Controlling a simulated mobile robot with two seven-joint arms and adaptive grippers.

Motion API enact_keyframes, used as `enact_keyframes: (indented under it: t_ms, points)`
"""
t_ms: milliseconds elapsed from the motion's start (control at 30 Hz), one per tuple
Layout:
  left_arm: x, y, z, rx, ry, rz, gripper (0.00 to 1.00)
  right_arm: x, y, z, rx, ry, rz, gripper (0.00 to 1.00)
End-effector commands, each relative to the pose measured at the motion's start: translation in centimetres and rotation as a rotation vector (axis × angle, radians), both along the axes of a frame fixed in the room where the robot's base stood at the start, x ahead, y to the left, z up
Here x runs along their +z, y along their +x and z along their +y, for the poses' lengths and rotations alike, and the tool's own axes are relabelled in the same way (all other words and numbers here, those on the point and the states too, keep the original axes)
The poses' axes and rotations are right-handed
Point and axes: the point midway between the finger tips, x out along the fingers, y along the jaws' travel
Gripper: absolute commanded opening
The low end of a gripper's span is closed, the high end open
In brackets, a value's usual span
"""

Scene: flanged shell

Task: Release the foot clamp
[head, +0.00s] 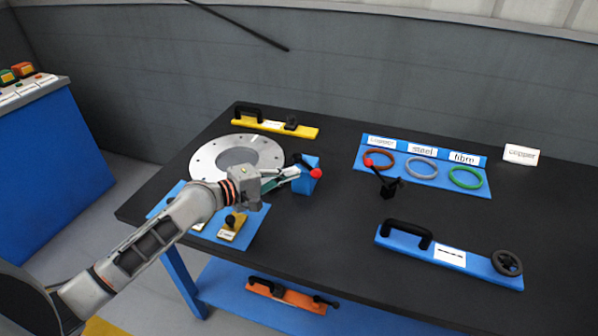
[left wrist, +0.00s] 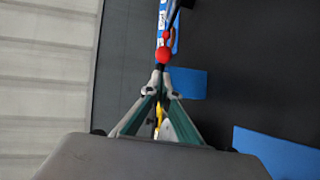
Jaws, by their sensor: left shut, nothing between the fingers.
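A blue block (head: 306,180) with a black lever and a red knob (head: 316,173) stands beside the round grey flanged disc (head: 212,157) on the dark table. A second black lever clamp (head: 389,187) with a red knob stands farther right. No label shows which one is the foot clamp. My left gripper (head: 297,173) is at the blue block, its fingers shut and empty. In the left wrist view a red knob (left wrist: 163,56) lies just beyond the fingertips (left wrist: 160,72); I cannot tell if they touch. My right gripper is not in view.
A blue tray (head: 400,176) holds copper, steel and fibre rings. A yellow bar tool (head: 275,127) lies behind the disc and a blue one (head: 448,259) at the front right. An orange one (head: 292,296) lies on the lower shelf. The table's middle front is clear.

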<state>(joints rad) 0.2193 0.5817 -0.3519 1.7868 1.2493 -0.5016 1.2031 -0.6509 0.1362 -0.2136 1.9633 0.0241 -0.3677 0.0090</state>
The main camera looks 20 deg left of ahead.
Motion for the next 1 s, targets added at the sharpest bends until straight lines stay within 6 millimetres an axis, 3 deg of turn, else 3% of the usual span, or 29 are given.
enact_keyframes:
  t_ms: [300,1000]
  points:
    - [-0.6,2.3,-1.7,0.0,0.0,0.0,0.0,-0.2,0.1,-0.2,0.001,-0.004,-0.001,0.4]
    - [-0.5,2.9,-2.4,0.004,-0.001,-0.001,0.0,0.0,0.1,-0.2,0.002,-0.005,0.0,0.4]
